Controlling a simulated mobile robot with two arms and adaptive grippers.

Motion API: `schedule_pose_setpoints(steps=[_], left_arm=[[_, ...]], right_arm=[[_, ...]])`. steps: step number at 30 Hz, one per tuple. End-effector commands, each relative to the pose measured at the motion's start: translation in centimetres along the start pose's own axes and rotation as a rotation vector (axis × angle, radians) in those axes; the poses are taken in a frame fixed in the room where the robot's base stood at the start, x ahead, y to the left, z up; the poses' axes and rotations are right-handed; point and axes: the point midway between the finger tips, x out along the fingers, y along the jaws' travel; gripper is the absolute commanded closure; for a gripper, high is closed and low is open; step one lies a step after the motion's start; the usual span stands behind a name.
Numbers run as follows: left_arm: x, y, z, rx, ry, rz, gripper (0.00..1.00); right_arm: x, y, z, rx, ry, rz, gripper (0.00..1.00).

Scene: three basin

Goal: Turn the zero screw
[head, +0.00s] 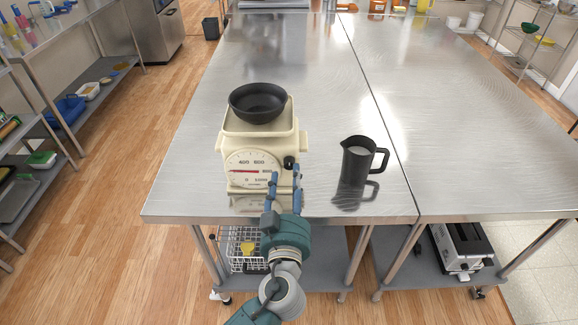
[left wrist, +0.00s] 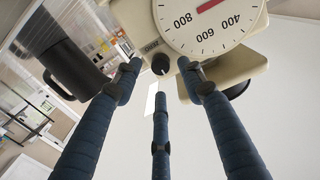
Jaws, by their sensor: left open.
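The cream kitchen scale (head: 233,190) stands near the table's front edge, its round dial (head: 250,168) facing me with a red needle. The zero screw (head: 290,161) is a small black knob to the right of the dial; in the left wrist view the dial is upside down and the knob (left wrist: 160,64) sits beside a small label. My left gripper (head: 284,172) is open, just in front of the knob. In the left wrist view its blue fingers spread around the knob in the picture, with no clear contact. My right gripper is not in view.
A black bowl (head: 258,103) sits on top of the scale. A black jug (head: 356,160) stands to the right on the steel table (head: 300,60), also showing in the left wrist view (left wrist: 75,70). The table behind them is largely clear.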

Motion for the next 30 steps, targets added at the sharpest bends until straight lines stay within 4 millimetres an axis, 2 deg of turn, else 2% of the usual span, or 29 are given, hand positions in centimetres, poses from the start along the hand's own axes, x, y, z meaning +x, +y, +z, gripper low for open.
schedule_pose_setpoints(steps=[3,6,17,24,30], left_arm=[[1.9,-0.1,-0.3,0.003,0.001,-0.002,0.59],[2.8,-0.1,-0.1,0.002,0.0,-0.002,0.59],[3.4,-0.1,0.1,0.0,-0.001,-0.001,0.59],[3.4,-0.1,0.1,0.0,-0.002,-0.001,1.0],[3.4,-0.1,0.2,0.006,-0.003,-0.002,1.0]], right_arm=[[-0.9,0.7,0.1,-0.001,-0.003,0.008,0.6],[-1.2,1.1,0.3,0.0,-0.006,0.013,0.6],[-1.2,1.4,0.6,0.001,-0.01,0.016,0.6],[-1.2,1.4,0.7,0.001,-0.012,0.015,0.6],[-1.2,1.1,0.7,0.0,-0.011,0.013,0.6]])
